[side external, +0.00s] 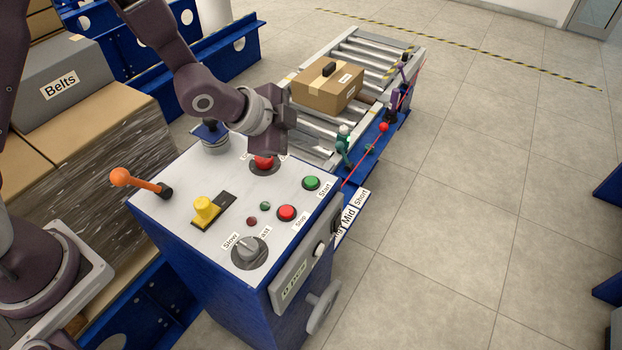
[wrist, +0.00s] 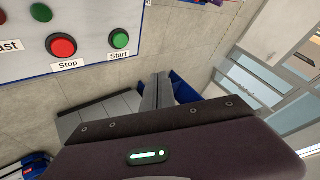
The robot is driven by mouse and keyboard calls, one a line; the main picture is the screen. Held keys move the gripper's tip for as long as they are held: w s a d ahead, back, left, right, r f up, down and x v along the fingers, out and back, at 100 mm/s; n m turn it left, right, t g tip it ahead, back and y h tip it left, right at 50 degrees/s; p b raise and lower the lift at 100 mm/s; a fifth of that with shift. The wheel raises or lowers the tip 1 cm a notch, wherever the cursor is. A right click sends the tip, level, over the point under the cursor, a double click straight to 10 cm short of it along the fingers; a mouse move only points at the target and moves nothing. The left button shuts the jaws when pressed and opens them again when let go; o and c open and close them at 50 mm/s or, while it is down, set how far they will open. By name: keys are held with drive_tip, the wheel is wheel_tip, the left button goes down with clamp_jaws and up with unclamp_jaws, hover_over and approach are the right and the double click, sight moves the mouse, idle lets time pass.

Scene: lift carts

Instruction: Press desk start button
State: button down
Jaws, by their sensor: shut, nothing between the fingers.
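The green start button (side external: 311,183) sits near the right corner of the desk's light top panel (side external: 184,222), with a "Start" label beside it. In the wrist view the green start button (wrist: 119,39) shows at the upper left, above its label. The red stop button (side external: 287,212) is beside it, and also shows in the wrist view (wrist: 61,46). My gripper (wrist: 160,80) is shut and empty; its fingers appear to the right of and below the start button, apart from it in the picture. In the side view my wrist hangs over the desk's far edge, and the fingertips are hard to make out.
The desk also holds a larger red button (side external: 263,162), a yellow switch (side external: 205,209), a grey knob (side external: 249,248) and an orange-handled lever (side external: 138,182). A cardboard box (side external: 322,95) rests on the roller conveyor (side external: 385,52) behind. Open floor lies to the right.

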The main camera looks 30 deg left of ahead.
sight(307, 182)
drive_tip(key=shift+f, duration=4.4)
drive_tip(key=shift+f, duration=0.35)
